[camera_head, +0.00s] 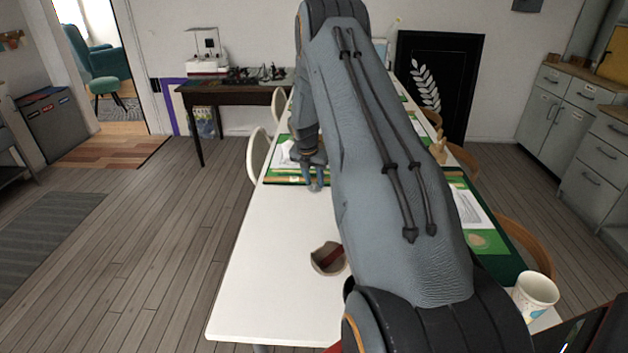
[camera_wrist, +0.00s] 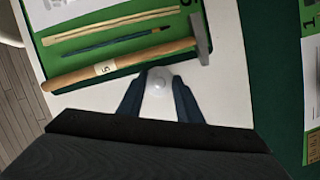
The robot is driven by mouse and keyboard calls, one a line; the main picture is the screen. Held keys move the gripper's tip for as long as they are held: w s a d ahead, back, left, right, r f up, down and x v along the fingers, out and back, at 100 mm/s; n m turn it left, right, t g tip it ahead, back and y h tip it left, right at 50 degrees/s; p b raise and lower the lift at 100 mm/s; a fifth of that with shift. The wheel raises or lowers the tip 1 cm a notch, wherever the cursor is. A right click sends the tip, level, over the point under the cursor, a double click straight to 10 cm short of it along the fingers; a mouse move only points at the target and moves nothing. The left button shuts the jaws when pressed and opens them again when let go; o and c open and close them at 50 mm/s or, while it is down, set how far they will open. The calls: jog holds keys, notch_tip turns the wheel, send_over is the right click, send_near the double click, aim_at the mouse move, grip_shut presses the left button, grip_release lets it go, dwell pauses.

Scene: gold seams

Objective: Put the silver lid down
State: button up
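A pale, shiny round piece with a small knob, which looks like the silver lid (camera_wrist: 158,84), sits between the two fingers of my gripper (camera_wrist: 159,86) in the wrist view. The fingers flank it closely on both sides and appear shut on it. In the head view my gripper (camera_head: 314,180) points down over the white table (camera_head: 270,250), by the near edge of a green mat. The lid is too small to make out there. The gap between the lid and the tabletop is hard to judge.
A wooden-handled hammer (camera_wrist: 130,64) lies on the green mat (camera_wrist: 70,45), just beyond the fingers, with a brush and sticks behind it. A round brown container (camera_head: 325,260) stands nearer on the table. A paper cup (camera_head: 536,292) is at right. The table's near left is clear.

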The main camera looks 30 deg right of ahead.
jog(key=shift+r, duration=0.15)
jog(key=shift+r, duration=0.3)
jog(key=b+v, duration=0.2)
jog(key=v, duration=1)
jog(key=s+a+r+m+y, duration=0.1)
jog(key=s+a+m, duration=0.55)
jog(key=a, duration=0.35)
jog(key=s+a+r+m+y, duration=0.1)
jog(key=s+a+r+m, duration=0.1)
jog(key=s+a+m, duration=0.65)
jog(key=s+a+f+m+g+y, duration=0.1)
jog(key=s+a+m, duration=0.8)
jog(key=s, duration=0.8)
jog(key=a, duration=0.3)
jog(key=shift+a, duration=0.15)
jog(key=shift+f, duration=0.1)
